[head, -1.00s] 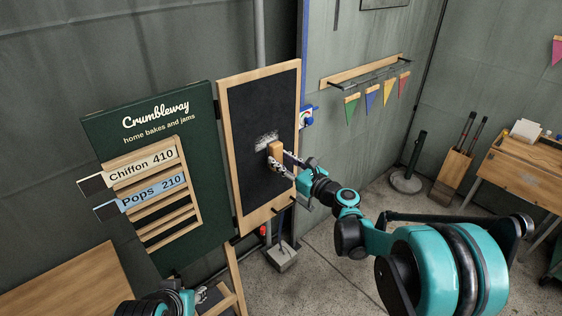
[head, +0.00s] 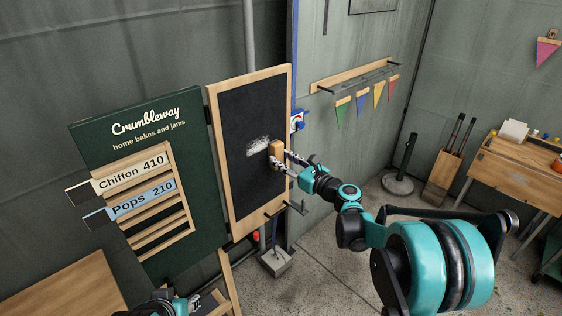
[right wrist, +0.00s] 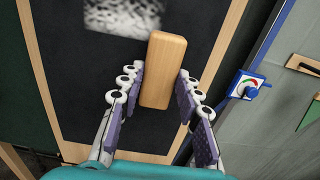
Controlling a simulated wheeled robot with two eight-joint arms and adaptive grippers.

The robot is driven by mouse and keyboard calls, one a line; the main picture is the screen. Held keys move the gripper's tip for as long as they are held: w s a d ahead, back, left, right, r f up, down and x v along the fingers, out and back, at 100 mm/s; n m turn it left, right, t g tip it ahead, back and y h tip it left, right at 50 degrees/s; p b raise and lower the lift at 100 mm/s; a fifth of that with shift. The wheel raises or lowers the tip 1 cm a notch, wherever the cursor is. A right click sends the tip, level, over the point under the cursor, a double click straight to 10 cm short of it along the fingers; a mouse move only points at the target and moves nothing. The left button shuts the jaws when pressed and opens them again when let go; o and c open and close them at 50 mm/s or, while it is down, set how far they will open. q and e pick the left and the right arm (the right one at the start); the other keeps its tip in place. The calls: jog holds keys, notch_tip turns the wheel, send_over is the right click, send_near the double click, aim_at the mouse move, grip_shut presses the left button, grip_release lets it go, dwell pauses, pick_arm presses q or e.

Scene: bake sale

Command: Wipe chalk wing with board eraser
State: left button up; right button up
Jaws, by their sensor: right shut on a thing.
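The chalk wing (head: 235,185) is a black panel in a wooden frame, joined to the right side of the green menu board. A whitish chalk smudge (head: 257,147) marks its middle; it also shows at the top of the right wrist view (right wrist: 122,14). My right gripper (head: 284,161) is shut on the wooden-backed board eraser (head: 277,150), just right of the smudge. In the right wrist view the eraser (right wrist: 163,68) stands out between the fingers; whether its face touches the panel is hidden. My left gripper (head: 190,304) is low at the picture's bottom edge, its jaws unclear.
The green menu board (head: 95,140) has slats with Chiffon and Pops strips. A blue post with a dial (head: 297,121) stands close right of the wing. A rail (head: 355,76) with pennants hangs on the wall. A peg (head: 290,209) juts near the wing's lower edge.

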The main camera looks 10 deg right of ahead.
jog(key=shift+w+d, duration=0.65)
jog(key=shift+d, duration=0.2)
jog(key=v, duration=0.7)
jog(key=shift+f, duration=0.1)
